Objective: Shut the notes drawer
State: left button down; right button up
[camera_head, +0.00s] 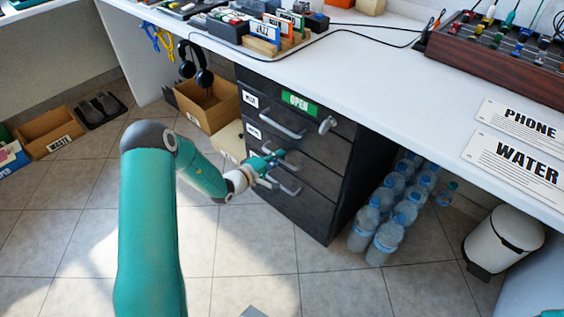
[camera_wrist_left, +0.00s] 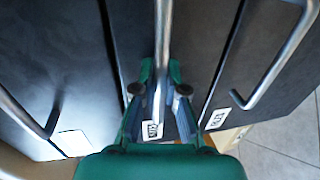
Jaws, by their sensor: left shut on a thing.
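The dark drawer unit (camera_head: 318,148) stands under the white desk. It has several drawers with metal bar handles and small white labels that I cannot read surely, so I cannot tell by label which is the notes drawer. My left gripper (camera_head: 265,168) is at the middle drawer's front, its fingers shut around that drawer's handle (camera_wrist_left: 163,60). In the left wrist view the gripper (camera_wrist_left: 158,95) straddles the bar, near a small white label (camera_wrist_left: 152,129). The top handle (camera_head: 283,127) and lower handle (camera_head: 287,187) are free. How far any drawer stands out is unclear. My right gripper is not shown.
A green OPEN sign (camera_head: 299,103) is on the unit's top front. Water bottles (camera_head: 383,235) stand on the floor right of it, cardboard boxes (camera_head: 212,102) left. A white bin (camera_head: 503,240) is farther right. The tiled floor before the drawers is clear.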

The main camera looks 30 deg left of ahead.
pick_arm(q)
jog(key=shift+w, duration=0.1)
jog(key=c, duration=1.2)
grip_release()
jog(key=shift+w+f, duration=0.15)
jog(key=v, duration=1.2)
